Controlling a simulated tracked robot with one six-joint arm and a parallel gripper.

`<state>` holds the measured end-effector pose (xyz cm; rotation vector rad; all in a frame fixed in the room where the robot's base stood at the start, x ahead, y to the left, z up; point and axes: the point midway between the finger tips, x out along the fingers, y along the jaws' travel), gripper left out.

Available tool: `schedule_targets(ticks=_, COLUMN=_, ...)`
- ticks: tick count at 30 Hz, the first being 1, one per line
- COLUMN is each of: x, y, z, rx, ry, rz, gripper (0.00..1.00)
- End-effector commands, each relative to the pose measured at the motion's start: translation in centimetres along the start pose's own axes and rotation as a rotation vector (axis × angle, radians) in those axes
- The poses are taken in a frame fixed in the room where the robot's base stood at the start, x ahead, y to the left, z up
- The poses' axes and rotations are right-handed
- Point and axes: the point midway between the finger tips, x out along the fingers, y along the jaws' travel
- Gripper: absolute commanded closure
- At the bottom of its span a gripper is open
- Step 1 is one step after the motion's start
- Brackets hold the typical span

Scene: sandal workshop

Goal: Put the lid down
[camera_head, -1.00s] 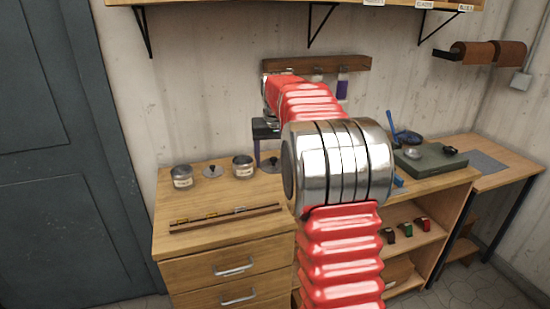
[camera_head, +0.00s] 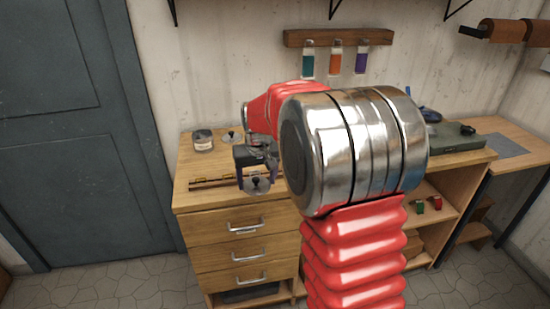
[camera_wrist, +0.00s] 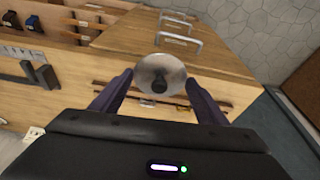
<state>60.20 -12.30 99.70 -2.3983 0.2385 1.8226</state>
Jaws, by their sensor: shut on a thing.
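A round grey metal lid with a dark knob (camera_wrist: 160,64) is held between the fingertips of my gripper (camera_wrist: 160,82) in the wrist view. In the head view the held lid (camera_head: 258,186) hangs below my gripper (camera_head: 256,168), near the front edge of the wooden drawer cabinet (camera_head: 228,203). Whether it touches the top is hard to tell. A second lid (camera_head: 232,137) lies on the cabinet top beside an open metal tin (camera_head: 203,142). A second tin is not visible now.
A thin wooden strip (camera_head: 200,184) lies along the cabinet top's front. Bare wood (camera_head: 187,165) shows at the left. A green box (camera_head: 455,137) sits on the right worktop. Coloured tags hang from a wall rack (camera_head: 335,38).

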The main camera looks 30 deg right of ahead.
Motion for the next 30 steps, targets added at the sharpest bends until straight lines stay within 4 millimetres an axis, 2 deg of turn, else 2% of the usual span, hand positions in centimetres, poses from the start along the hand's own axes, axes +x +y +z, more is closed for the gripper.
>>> schedule_targets(ticks=1, x=1.1, y=-2.0, z=1.4, rx=-0.033, ry=-0.006, rz=-0.009, gripper=0.53)
schedule_targets(ticks=6, x=4.2, y=-7.4, z=5.0, rx=-0.126, ry=-0.005, rz=-0.034, gripper=0.53)
schedule_targets(ticks=11, x=6.0, y=-10.5, z=7.2, rx=-0.178, ry=-0.003, rz=-0.049, gripper=0.53)
schedule_targets(ticks=15, x=6.4, y=-11.2, z=7.7, rx=-0.19, ry=0.0, rz=-0.053, gripper=0.53)
schedule_targets(ticks=30, x=6.4, y=-11.4, z=7.7, rx=-0.194, ry=0.0, rz=-0.054, gripper=0.53)
